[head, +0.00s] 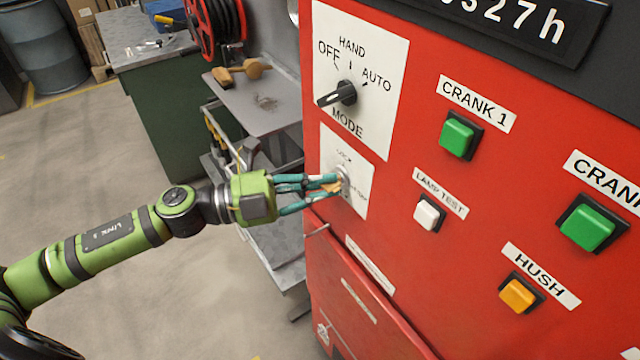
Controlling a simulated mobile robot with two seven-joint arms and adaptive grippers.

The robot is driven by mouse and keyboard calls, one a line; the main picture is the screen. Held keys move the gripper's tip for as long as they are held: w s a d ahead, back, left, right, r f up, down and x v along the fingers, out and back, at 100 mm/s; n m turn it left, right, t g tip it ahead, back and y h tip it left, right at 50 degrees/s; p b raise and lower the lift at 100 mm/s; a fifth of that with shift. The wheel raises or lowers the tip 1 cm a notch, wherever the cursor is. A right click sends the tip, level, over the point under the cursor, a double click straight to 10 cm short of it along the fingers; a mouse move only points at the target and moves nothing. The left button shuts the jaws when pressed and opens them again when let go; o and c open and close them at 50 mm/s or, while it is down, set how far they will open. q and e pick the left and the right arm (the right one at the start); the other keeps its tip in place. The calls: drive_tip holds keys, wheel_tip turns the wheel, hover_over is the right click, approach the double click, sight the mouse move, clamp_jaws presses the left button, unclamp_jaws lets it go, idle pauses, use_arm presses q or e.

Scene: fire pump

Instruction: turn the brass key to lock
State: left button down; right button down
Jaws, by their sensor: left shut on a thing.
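The brass key (333,186) sits at the round key switch (344,180) on a white plate (359,190) on the red panel. The plate is partly hidden, but the word LOCK shows near its top. My left gripper (330,187) comes in from the left and is shut on the key, its teal fingers around the key's head. The fingers hide much of the key, so its exact angle is hard to tell. My right gripper is not in view.
Above the key plate is the MODE knob (338,94), pointing left-down. Green CRANK 1 (457,137), white LAMP TEST (427,213) and orange HUSH (517,294) buttons are to the right. A grey cart (262,110) with a wooden mallet (240,73) stands left of the panel.

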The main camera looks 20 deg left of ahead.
use_arm(q)
drive_tip(key=shift+n+h+b, duration=0.3)
drive_tip(key=shift+n, duration=0.7)
drive_tip(key=shift+s+d+n+t, duration=0.1)
drive_tip(key=shift+n+t, duration=0.4)
drive_tip(key=shift+n, duration=0.4)
drive_tip(key=n+t, duration=0.2)
drive_tip(key=n, duration=0.2)
drive_tip(key=shift+r+n, duration=0.15)
drive_tip(key=shift+n, duration=0.15)
drive_tip(key=n+t, duration=0.1)
drive_tip(key=n, duration=0.2)
drive_tip(key=n+t+p, duration=0.1)
drive_tip(key=n, duration=0.1)
drive_tip(key=shift+s+d+r+n+t+p, duration=0.1)
drive_tip(key=shift+r+n+t+p, duration=0.05)
drive_tip(key=shift+n+t+p, duration=0.2)
drive_tip(key=n+t+y+p, duration=0.1)
drive_tip(key=n, duration=0.2)
drive_tip(key=n+t+y+p, duration=0.1)
drive_tip(key=n, duration=0.2)
drive_tip(key=shift+s+d+r+n+t+y, duration=0.1)
drive_tip(key=shift+n+t+y, duration=0.15)
drive_tip(key=shift+y, duration=0.05)
drive_tip(key=shift+n, duration=0.4)
drive_tip(key=c, duration=1.3)
unclamp_jaws()
drive_tip(key=shift+f, duration=0.3)
